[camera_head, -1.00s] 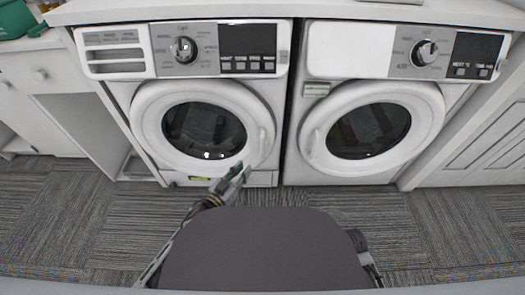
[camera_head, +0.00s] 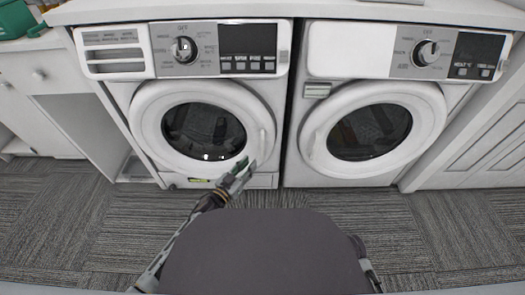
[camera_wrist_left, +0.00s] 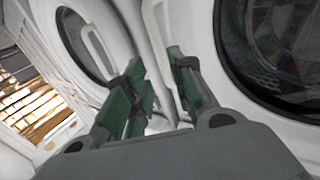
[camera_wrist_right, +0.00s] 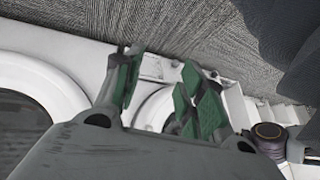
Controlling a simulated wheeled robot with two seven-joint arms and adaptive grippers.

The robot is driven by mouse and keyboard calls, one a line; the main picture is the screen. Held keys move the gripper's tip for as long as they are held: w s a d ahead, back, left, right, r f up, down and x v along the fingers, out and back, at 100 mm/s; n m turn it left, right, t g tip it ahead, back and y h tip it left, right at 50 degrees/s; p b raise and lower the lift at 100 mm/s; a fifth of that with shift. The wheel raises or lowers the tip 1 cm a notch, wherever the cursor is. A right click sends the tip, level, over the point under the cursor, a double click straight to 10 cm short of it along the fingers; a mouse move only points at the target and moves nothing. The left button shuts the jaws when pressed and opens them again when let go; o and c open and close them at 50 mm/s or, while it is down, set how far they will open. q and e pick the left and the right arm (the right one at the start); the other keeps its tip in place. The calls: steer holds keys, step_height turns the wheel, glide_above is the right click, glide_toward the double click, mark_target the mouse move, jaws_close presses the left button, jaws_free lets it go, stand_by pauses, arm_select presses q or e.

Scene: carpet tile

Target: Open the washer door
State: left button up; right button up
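Two front-loading machines stand side by side, both doors shut. The left machine's round white door (camera_head: 145,120) has a handle (camera_head: 263,139) on its right edge. My left gripper (camera_head: 246,168) is just below and left of that handle. In the left wrist view the open, empty left gripper (camera_wrist_left: 157,65) points at the white door rim (camera_wrist_left: 202,50), with a pale handle-like piece (camera_wrist_left: 162,22) beyond the fingertips; contact cannot be told. The right machine's door (camera_head: 430,125) has its handle (camera_head: 313,140) on the left. My right gripper (camera_wrist_right: 160,68) is open and empty, hidden in the head view.
A white countertop (camera_head: 330,9) runs above the machines. A white cabinet (camera_head: 55,80) stands at the left, another (camera_head: 480,145) at the right. A green container (camera_head: 15,20) sits at the upper left. Grey carpet (camera_head: 60,215) in front is clear.

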mark_target(263, 157)
arm_select(q)
steer(key=shift+b+x, duration=1.6)
steer(key=shift+x, duration=3.5)
arm_select(e)
steer(key=shift+t+y, duration=0.4)
steer(key=f, duration=0.3)
steer(key=a+f, duration=0.1)
steer(key=f, duration=0.1)
steer(key=shift+s+f, duration=0.1)
steer(key=shift+f, duration=0.1)
arm_select(q)
jaws_close()
arm_select(e)
steer(key=shift+r, duration=0.1)
